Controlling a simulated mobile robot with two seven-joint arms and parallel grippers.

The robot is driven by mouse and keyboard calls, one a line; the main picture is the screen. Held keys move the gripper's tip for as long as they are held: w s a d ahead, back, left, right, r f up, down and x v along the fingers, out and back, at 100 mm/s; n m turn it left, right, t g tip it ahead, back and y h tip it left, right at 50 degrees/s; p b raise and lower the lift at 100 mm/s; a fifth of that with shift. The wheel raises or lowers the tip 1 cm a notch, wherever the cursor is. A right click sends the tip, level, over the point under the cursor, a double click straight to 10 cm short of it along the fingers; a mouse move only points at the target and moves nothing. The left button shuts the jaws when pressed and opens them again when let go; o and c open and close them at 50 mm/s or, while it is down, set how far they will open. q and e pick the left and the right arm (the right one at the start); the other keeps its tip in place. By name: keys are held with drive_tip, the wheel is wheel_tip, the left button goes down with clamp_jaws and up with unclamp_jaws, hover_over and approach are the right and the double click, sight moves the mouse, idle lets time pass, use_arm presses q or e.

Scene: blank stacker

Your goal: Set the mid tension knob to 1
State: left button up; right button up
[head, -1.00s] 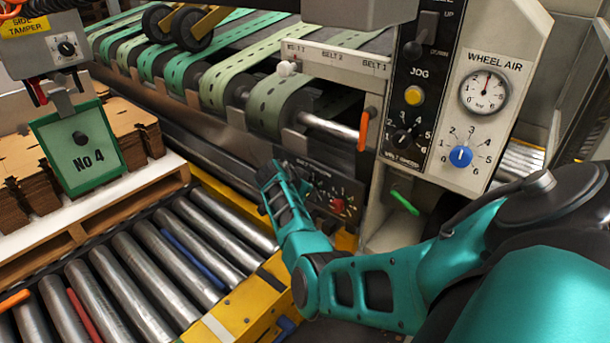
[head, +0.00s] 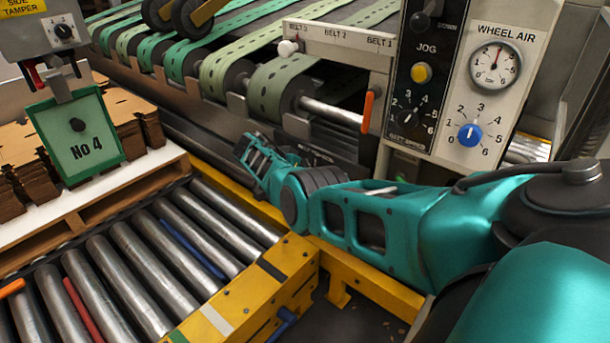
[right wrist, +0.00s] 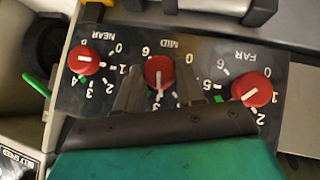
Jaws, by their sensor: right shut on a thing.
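The mid tension knob (right wrist: 159,72) is red and sits between the near knob (right wrist: 85,60) and the far knob (right wrist: 252,89) on a dark panel (right wrist: 205,58), upside down in the right wrist view. My right gripper (right wrist: 160,94) is shut on the mid knob, one finger on each side. The knob's white pointer line points down in that view, roughly toward 3; the fingers hide some of its numbers. In the head view my right gripper (head: 246,152) reaches in from the right and hides most of the panel. My left gripper is not in view.
A roller conveyor (head: 140,275) with a yellow frame (head: 265,285) lies in front. Green belts (head: 285,80) run behind. A control post with a wheel air gauge (head: 495,64) and blue dial (head: 470,135) stands at the right. A green No 4 sign (head: 82,144) hangs at left.

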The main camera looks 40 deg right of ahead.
drive_tip(key=o, duration=1)
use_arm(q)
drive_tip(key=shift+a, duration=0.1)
use_arm(e)
drive_tip(key=shift+o, duration=0.2)
use_arm(q)
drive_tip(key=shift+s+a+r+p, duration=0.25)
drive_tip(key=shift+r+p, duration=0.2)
drive_tip(key=shift+p, duration=0.35)
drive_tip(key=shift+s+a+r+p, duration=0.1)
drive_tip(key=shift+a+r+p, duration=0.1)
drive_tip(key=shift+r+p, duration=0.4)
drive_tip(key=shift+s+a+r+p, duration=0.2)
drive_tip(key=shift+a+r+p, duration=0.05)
drive_tip(key=shift+p, duration=0.7)
use_arm(e)
drive_tip(key=v, duration=1.3)
drive_tip(key=shift+s+r, duration=0.35)
drive_tip(key=shift+r, duration=0.2)
drive_tip(key=shift+a, duration=0.1)
